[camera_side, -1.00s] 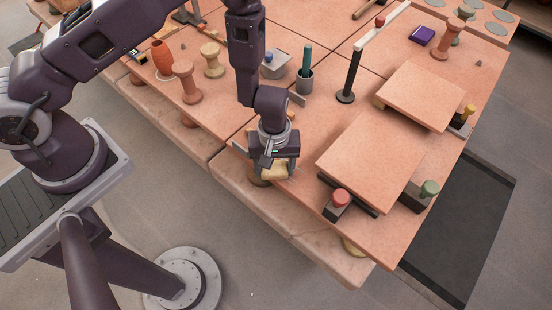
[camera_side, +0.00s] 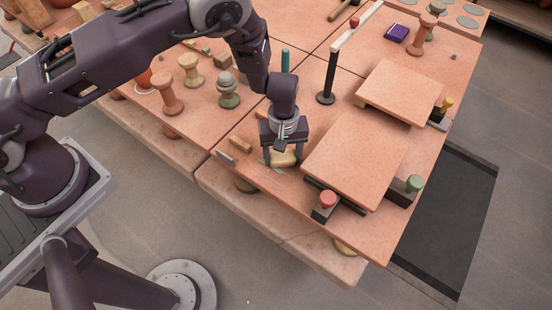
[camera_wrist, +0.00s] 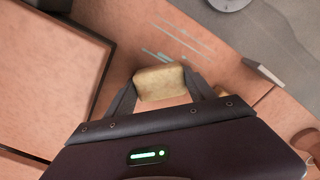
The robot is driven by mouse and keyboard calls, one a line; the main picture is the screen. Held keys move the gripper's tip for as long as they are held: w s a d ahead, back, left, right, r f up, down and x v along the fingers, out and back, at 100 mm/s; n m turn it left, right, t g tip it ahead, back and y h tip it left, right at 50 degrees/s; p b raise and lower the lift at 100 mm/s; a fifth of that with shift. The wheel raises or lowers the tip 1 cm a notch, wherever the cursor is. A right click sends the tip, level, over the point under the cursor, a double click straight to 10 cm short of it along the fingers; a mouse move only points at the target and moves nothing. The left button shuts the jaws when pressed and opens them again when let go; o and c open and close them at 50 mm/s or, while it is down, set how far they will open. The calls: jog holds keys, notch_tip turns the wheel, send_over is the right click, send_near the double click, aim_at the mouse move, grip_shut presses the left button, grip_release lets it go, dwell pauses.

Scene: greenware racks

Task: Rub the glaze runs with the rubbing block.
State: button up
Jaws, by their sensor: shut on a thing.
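My gripper (camera_side: 283,157) is low over the near part of the terracotta table, left of the larger raised board. It is shut on a yellowish rubbing block (camera_side: 284,159), which also shows between the fingers in the wrist view (camera_wrist: 160,83). The glaze runs are pale grey-green streaks on the table. In the wrist view, several thin streaks (camera_wrist: 183,38) lie beyond the block, and shorter ones (camera_wrist: 156,54) lie close to its far edge. I cannot tell whether the block touches the table or covers part of a streak.
The larger raised board (camera_side: 358,155) stands right of my gripper, with a red-knobbed block (camera_side: 326,203) at its near corner. A wooden piece (camera_side: 240,144) and a grey flat piece (camera_side: 225,158) lie left. A black post (camera_side: 329,75) stands behind. The table's front edge is near.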

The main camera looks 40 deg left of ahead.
aim_at(270, 186)
jog(key=shift+s+d, duration=0.1)
jog(key=shift+d, duration=0.8)
jog(key=shift+s+a, duration=0.1)
jog(key=shift+s, duration=3.75)
notch_tip(270, 186, up, 8)
jog(key=shift+w, duration=0.15)
